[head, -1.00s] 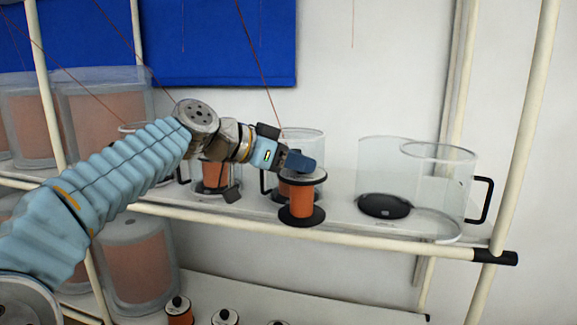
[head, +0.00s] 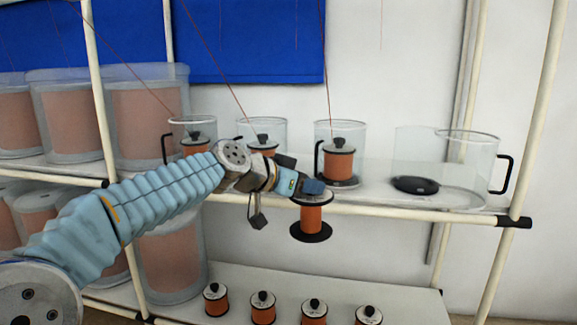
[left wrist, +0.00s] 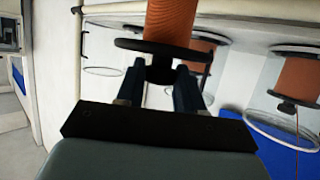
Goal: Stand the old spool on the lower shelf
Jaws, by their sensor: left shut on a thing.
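The old spool (head: 311,220) has orange-brown wire between dark flanges. My left gripper (head: 313,188) is shut on its top end and holds it upright in the air, in front of the upper shelf's front rail. In the left wrist view the spool (left wrist: 170,18) shows between the two fingers of the gripper (left wrist: 165,75), its near flange close to the fingertips. The lower shelf (head: 385,296) lies below the held spool, with several spools (head: 263,305) standing in a row along it. My right gripper is not in view.
On the upper shelf (head: 375,198) several clear cups hold spools; the rightmost cup (head: 465,160) holds only a black disc (head: 415,185). Large wrapped drums (head: 150,125) fill the left. A white upright (head: 520,120) stands at right. The lower shelf is free behind its row.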

